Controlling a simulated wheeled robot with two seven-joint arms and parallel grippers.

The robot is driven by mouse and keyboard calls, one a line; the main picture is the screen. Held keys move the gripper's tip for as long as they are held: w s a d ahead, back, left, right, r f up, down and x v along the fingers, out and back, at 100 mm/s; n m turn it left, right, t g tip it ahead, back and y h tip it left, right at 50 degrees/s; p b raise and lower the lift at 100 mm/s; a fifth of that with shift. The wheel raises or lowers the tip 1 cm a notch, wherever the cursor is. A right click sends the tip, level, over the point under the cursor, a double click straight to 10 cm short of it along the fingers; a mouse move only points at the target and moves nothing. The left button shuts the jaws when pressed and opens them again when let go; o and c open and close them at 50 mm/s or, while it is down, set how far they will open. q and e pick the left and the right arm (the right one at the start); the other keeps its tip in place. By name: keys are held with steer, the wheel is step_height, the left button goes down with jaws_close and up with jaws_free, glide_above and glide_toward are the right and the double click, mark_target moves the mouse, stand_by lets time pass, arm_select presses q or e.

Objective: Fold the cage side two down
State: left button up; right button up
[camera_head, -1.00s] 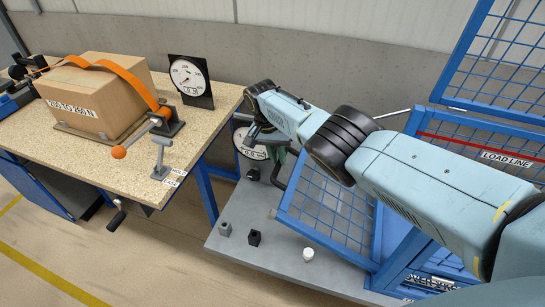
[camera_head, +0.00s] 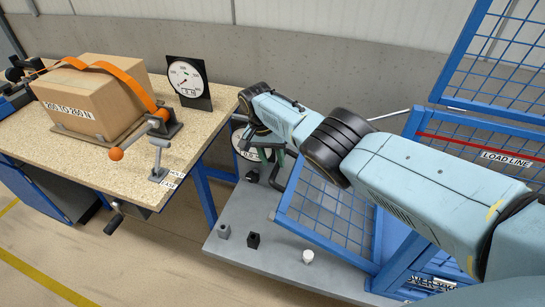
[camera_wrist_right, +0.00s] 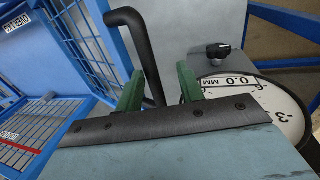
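A blue mesh cage side (camera_head: 328,208) leans outward at a slant from the blue cage, above the grey platform. It also shows at the left of the right wrist view (camera_wrist_right: 85,45). Another mesh side (camera_head: 515,45) stands raised at the upper right. I cannot tell which is side two. A black bent handle (camera_wrist_right: 138,45) rises beside the slanted side. My right gripper (camera_head: 277,157) is at this handle, pointing down. In the right wrist view its green fingers (camera_wrist_right: 160,88) are apart, with the handle's bar appearing between them, nearer the left finger. Contact is unclear. My left gripper is out of view.
A round dial (camera_wrist_right: 250,105) is close beside my right gripper. A workbench (camera_head: 75,160) with a strapped cardboard box (camera_head: 95,100) is at the left.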

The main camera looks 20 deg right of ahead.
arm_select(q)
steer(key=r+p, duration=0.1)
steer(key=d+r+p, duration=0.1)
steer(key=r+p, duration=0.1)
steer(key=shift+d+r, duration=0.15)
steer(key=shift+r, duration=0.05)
arm_select(e)
steer(key=v, duration=1.3)
steer(key=shift+r, duration=0.1)
